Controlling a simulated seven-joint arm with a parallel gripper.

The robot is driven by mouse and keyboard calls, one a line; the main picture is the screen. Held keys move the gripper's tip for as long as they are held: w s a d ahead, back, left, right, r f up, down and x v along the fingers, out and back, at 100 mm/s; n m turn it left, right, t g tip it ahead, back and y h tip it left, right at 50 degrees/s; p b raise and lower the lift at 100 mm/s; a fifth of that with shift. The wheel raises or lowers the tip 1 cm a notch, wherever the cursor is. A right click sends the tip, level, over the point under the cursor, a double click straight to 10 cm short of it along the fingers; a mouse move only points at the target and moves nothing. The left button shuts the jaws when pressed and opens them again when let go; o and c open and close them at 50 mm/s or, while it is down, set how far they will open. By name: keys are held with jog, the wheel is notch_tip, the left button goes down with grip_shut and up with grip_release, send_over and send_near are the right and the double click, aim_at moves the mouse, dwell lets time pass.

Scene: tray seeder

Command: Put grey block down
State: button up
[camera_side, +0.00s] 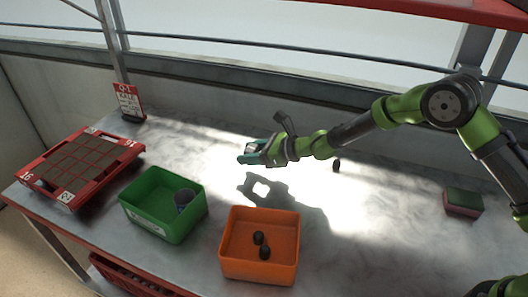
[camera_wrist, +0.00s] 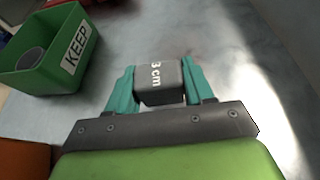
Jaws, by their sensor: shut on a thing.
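The grey block (camera_wrist: 160,80), marked "3 cm", sits between the teal fingers of my gripper (camera_wrist: 158,88) in the wrist view. The fingers are shut on its two sides. In the side view my gripper (camera_side: 250,152) is above the bright middle of the table, behind the green and orange bins. Its shadow falls on the table apart from it, so the block appears held off the surface. The block is hard to make out in the side view.
A green bin (camera_side: 150,222) labelled KEEP (camera_wrist: 75,47) holds a grey round thing. An orange bin (camera_side: 232,262) holds two dark lumps. A red seed tray (camera_side: 38,190) stands at left. A small dark object (camera_side: 336,164) and a green-and-red sponge (camera_side: 463,203) lie right. The middle is clear.

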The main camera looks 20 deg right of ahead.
jog(key=w, duration=0.2)
jog(key=w+a, duration=0.2)
jog(key=w, duration=0.1)
jog(key=shift+w+a+f, duration=0.2)
jog(key=shift+w+f, duration=0.1)
jog(key=shift+f, duration=1.7)
jog(key=shift+f, duration=0.15)
jog(key=o, duration=1.1)
jog(key=shift+o, duration=0.2)
jog(key=shift+s+d+r, duration=0.1)
jog(key=shift+d+r, duration=0.05)
jog(key=shift+r, duration=0.1)
jog(key=v, duration=1.1)
jog(key=shift+s+d+r, duration=0.15)
jog(key=shift+s+d, duration=0.05)
jog(key=shift+s, duration=0.05)
